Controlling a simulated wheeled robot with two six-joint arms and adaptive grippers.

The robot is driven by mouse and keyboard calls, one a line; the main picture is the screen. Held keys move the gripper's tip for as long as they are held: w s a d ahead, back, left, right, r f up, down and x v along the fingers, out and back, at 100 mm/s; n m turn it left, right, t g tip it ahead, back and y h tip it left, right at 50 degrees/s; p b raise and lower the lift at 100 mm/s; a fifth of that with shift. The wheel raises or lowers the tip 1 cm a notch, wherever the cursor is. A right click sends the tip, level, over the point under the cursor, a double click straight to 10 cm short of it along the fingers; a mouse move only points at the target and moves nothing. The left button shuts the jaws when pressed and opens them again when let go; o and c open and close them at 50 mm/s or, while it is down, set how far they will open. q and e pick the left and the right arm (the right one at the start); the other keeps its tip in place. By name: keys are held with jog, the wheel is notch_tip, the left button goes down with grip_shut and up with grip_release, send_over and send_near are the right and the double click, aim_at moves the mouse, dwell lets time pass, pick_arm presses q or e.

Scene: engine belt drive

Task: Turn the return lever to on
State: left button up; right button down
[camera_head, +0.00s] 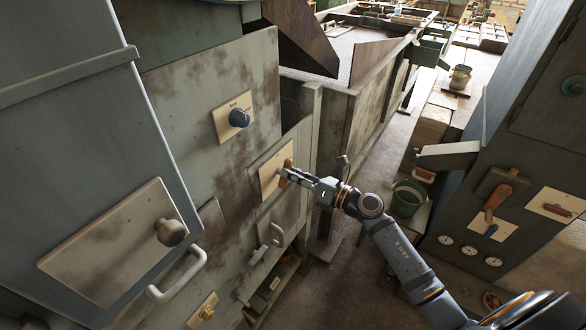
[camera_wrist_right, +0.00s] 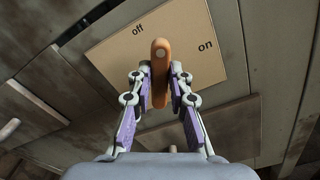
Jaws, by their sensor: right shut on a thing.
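The return lever (camera_wrist_right: 159,72) is an orange-brown handle on a tan plate (camera_wrist_right: 205,70) marked "off" at upper left and "on" at right in the right wrist view. It points up between the two words, nearer to "off". In the head view the lever (camera_head: 284,172) and its plate (camera_head: 267,174) are on the worn grey cabinet front. My right gripper (camera_wrist_right: 159,82) is shut on the lever, one finger on each side. It also shows in the head view (camera_head: 289,173), where the fingers partly hide the lever. My left gripper is not in view.
A cabinet with levers and gauges (camera_head: 492,262) stands at right.

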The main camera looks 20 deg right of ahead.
jog(key=shift+w+d+f+m+p, duration=0.1)
jog(key=shift+f+m+p, duration=0.05)
jog(key=shift+m+p, duration=1.65)
jog(key=shift+d+f+m+p, duration=0.1)
jog(key=shift+m+p, duration=1.1)
jog(key=shift+m, duration=1.05)
jog(key=shift+w+f+m+p, duration=0.1)
jog(key=shift+f+m+p, duration=0.05)
jog(key=shift+m+p, duration=1.65)
jog(key=shift+m, duration=0.35)
jog(key=c, duration=1.2)
grip_release()
jog(key=shift+s, duration=0.1)
jog(key=v, duration=1.2)
